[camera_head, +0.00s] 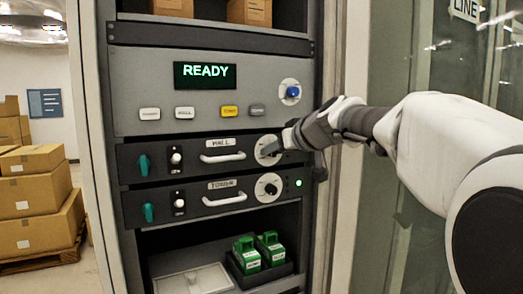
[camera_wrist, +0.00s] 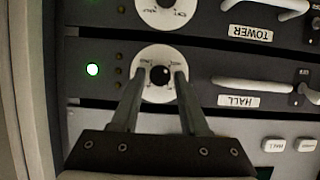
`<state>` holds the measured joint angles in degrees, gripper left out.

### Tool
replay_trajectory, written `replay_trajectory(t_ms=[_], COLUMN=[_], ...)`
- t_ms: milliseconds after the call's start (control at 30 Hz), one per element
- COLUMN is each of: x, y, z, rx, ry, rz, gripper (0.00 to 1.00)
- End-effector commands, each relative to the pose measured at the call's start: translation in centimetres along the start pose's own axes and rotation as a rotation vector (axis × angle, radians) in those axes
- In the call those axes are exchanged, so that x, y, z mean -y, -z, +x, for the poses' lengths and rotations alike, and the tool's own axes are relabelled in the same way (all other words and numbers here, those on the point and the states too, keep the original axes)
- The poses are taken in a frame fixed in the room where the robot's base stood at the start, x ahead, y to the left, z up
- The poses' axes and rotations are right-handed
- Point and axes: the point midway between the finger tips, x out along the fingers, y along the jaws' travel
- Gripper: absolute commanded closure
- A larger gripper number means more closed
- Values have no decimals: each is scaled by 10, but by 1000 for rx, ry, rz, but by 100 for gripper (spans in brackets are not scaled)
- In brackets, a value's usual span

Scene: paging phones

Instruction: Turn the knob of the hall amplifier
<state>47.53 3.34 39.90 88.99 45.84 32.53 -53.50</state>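The hall amplifier (camera_head: 240,169) is a dark rack unit with a pale handle and a HALL label. It appears upside down in the wrist view (camera_wrist: 200,88). Its knob (camera_wrist: 160,76) is small, round and black on a white dial (camera_wrist: 158,58). In the wrist view the fingers of my gripper (camera_wrist: 160,78) stand on either side of the knob, apart, with a narrow gap seeming to show at each side. I cannot tell for sure whether they touch it.
The tower amplifier (camera_head: 240,207) sits directly below, with its own dial (camera_head: 268,188). Above is a panel with a READY display (camera_head: 205,75), several buttons and a blue knob (camera_head: 293,91). A lit green lamp (camera_wrist: 92,69) is beside the hall dial. The rack's frame post (camera_head: 348,210) stands close at the right.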

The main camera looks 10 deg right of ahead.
Motion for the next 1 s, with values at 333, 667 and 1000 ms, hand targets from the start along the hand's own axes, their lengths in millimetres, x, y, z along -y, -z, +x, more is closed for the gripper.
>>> replay_trajectory(t_ms=[333, 667, 1000], x=[0, 0, -2], y=[0, -1, -3], z=[0, 1, 2], rx=[0, -1, -1], ry=[0, 17, 106], rz=[0, 39, 250], gripper=[100, 100, 100])
